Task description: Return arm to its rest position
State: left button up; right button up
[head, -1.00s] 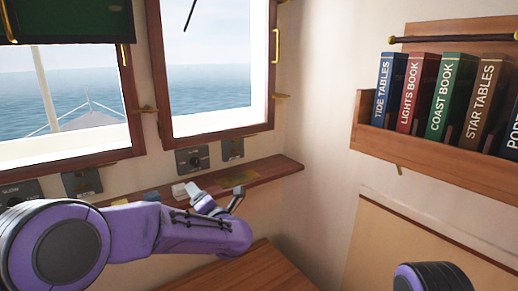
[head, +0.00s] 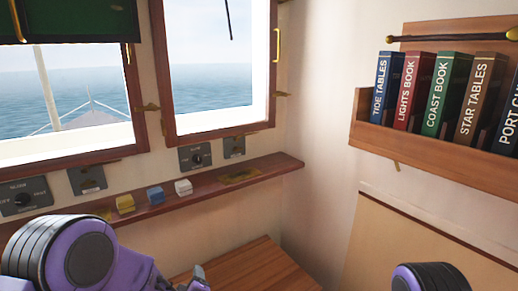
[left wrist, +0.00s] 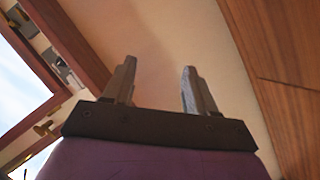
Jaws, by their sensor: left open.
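My left arm comes in from the lower left of the head view, purple with a dark joint. Only part of my left gripper (head: 197,279) shows there, low at the bottom edge, below the shelf and in front of the wooden desk top. In the left wrist view my left gripper (left wrist: 157,85) has its two fingers apart, with nothing between them. A dark rounded part of my right arm shows at the bottom right of the head view. My right gripper is not in view.
A narrow wooden shelf (head: 215,187) under the windows bears a yellow block (head: 125,204), a blue block (head: 155,196) and a white block (head: 183,187). A wooden desk top (head: 243,266) lies below. A book rack (head: 440,149) with several books hangs at right.

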pick_arm(q)
jog(key=s+a+f+m+g+h, duration=0.1)
jog(key=s+a+f+m+g, duration=0.2)
jog(key=s+f, duration=0.5)
jog(key=s+a+f+m+g, duration=0.25)
jog(key=s+f, duration=0.35)
jog(key=s, duration=0.5)
jog(key=s+a+f+g, duration=0.2)
jog(key=s+a, duration=0.1)
jog(key=s, duration=0.6)
jog(key=s+a+f+m+g, duration=0.1)
jog(key=s+a+f+g, duration=0.2)
jog(key=s, duration=0.6)
jog(key=shift+s+f, duration=0.25)
